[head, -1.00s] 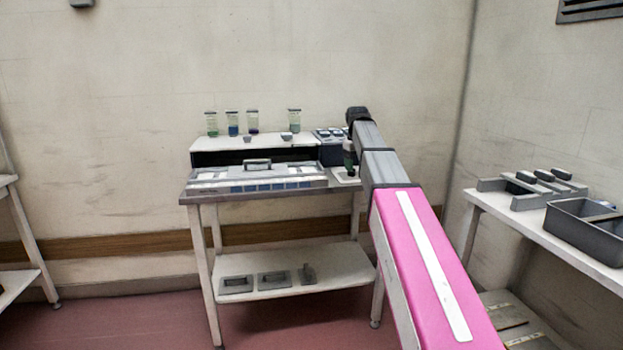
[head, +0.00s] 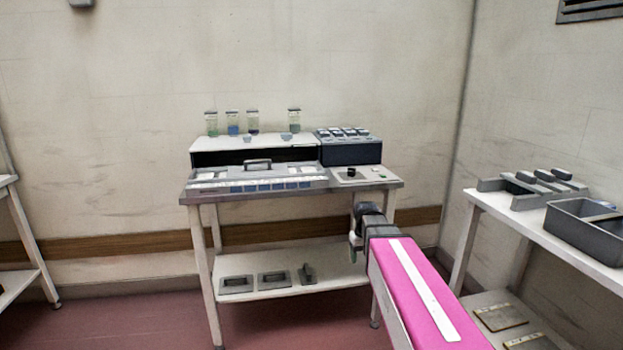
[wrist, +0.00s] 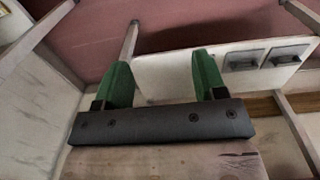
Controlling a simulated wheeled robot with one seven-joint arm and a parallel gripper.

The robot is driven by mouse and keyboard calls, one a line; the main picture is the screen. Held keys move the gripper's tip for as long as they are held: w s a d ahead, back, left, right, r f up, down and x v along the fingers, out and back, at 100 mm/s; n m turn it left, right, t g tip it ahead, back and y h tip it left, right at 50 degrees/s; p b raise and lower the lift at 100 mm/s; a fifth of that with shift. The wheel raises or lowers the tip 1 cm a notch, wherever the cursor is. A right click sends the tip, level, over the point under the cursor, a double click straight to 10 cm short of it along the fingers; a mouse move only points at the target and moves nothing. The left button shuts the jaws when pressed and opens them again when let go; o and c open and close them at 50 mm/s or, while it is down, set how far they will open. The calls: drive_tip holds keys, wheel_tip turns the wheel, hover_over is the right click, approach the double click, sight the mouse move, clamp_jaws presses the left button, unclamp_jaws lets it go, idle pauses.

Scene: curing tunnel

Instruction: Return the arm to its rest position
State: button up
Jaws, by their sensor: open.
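My arm reaches forward from the lower right in the head view, its pink link pointing at the bench. My gripper (wrist: 165,80) shows in the wrist view with its two green fingers spread wide and nothing between them. In the head view the gripper is mostly hidden behind my arm, with a bit of green (head: 354,245) showing below the bench top's right part. The bench (head: 365,185) stands against the back wall. Its lower shelf (head: 330,272) lies beyond the fingers and also shows in the wrist view (wrist: 165,70).
On the bench stand a long grey unit with a handled lid (head: 257,168), a control panel with a black knob (head: 351,173), and several jars on the raised deck. A side table with a grey bin (head: 580,235) stands at the right. Open floor lies left of the bench.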

drive_tip(key=s+f+m, duration=0.2)
drive_tip(key=s+f, duration=0.8)
drive_tip(key=s, duration=0.3)
drive_tip(key=shift+d+f, duration=0.3)
drive_tip(key=shift+f, duration=0.05)
drive_tip(key=shift+s, duration=0.1)
